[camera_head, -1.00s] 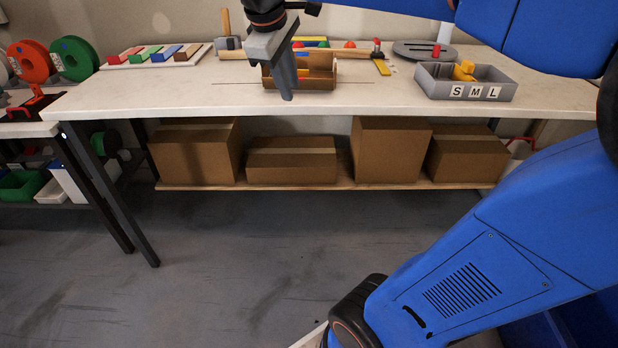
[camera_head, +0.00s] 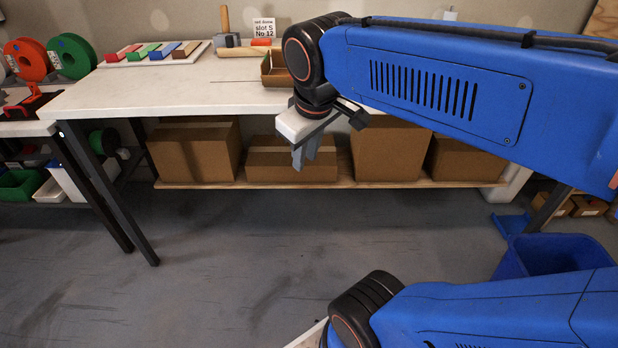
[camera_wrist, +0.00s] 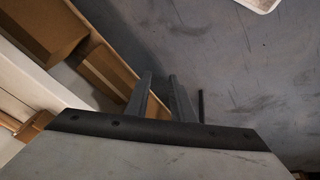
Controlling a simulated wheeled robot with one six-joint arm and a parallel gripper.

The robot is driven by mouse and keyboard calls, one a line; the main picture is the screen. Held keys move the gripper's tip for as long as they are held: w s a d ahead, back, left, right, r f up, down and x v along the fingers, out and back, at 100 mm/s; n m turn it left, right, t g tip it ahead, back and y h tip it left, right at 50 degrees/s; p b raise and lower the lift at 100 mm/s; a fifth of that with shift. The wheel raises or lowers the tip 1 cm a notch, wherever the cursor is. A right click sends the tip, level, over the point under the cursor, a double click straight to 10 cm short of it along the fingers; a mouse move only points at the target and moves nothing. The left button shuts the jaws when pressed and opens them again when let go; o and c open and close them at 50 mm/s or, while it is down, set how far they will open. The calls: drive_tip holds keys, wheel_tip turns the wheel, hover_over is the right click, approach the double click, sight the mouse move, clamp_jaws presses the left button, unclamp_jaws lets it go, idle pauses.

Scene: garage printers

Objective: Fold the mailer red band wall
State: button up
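The mailer (camera_head: 273,76) is a small open brown cardboard box on the white workbench in the head view. My arm covers its right part, and I cannot make out a red band on it. My gripper (camera_head: 305,152) hangs in front of the bench edge, below the bench top and apart from the mailer. The wrist view shows the two grey fingers of my gripper (camera_wrist: 160,86) with a narrow gap and nothing between them. The mailer cannot be made out in the wrist view.
Cardboard boxes (camera_head: 195,155) fill the shelf under the workbench (camera_head: 170,90), behind my gripper. A mallet (camera_head: 228,38), a white card (camera_head: 263,27) and a tray of coloured blocks (camera_head: 150,55) stand at the back. Grey floor lies open in front.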

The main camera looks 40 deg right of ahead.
drive_tip(key=shift+m+t+y, duration=0.3)
drive_tip(key=shift+m+y, duration=0.1)
drive_tip(key=shift+m, duration=0.4)
drive_tip(key=shift+s+a+f, duration=0.2)
drive_tip(key=shift+s+f, duration=0.3)
drive_tip(key=shift+f, duration=0.2)
drive_tip(key=shift+s+a+f, duration=0.2)
drive_tip(key=shift+s+f, duration=0.3)
drive_tip(key=shift+f, duration=0.25)
drive_tip(key=shift+s+a+f, duration=0.2)
drive_tip(key=shift+s+f, duration=0.3)
drive_tip(key=shift+f, duration=0.2)
